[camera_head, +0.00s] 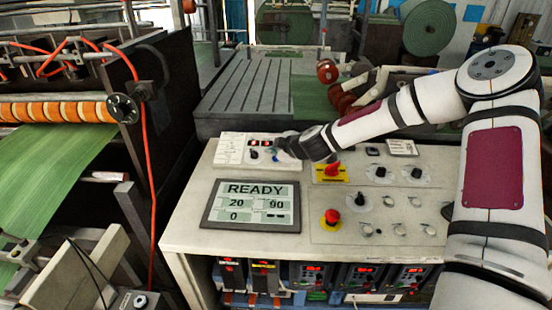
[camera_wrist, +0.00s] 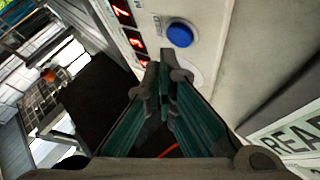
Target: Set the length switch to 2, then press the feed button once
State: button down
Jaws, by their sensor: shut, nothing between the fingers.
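My gripper (camera_wrist: 165,75) is shut and empty, its fingertips close over the small white panel (camera_head: 230,150) at the console's back left. In the head view my gripper (camera_head: 283,147) is small and dark beside this panel. A round blue button (camera_wrist: 180,34) stands on the panel just beyond the fingertips, apart from them; the lettering beside it is only partly readable. A pale round plate (camera_wrist: 196,76) shows beside the fingertips, mostly hidden by them. A small dark knob (camera_head: 254,155) shows on the panel in the head view; its setting is too small to read.
Red digit displays (camera_wrist: 122,12) line the panel. The console screen (camera_head: 250,206) reads READY, 20, 90 and 0. A red mushroom button (camera_head: 332,217), a red switch on a yellow plate (camera_head: 331,171) and several knobs are to the right. A green web (camera_head: 50,185) runs at left.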

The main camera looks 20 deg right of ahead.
aim_at(274, 167)
jog(key=shift+f, duration=0.1)
dwell(0.7)
jog(key=shift+w+f, duration=0.15)
jog(key=shift+f, duration=0.2)
jog(key=shift+f+b, duration=0.35)
jog(key=shift+f, duration=0.05)
dwell(0.8)
jog(key=shift+r, duration=0.1)
jog(key=shift+r+p, duration=0.5)
jog(key=shift+r, duration=0.25)
jog(key=r+p, duration=0.1)
jog(key=r, duration=0.1)
jog(key=s+r+p, duration=0.1)
jog(key=r, duration=0.2)
jog(key=shift+s+a, duration=0.15)
jog(key=shift+f, duration=0.1)
dwell(1.8)
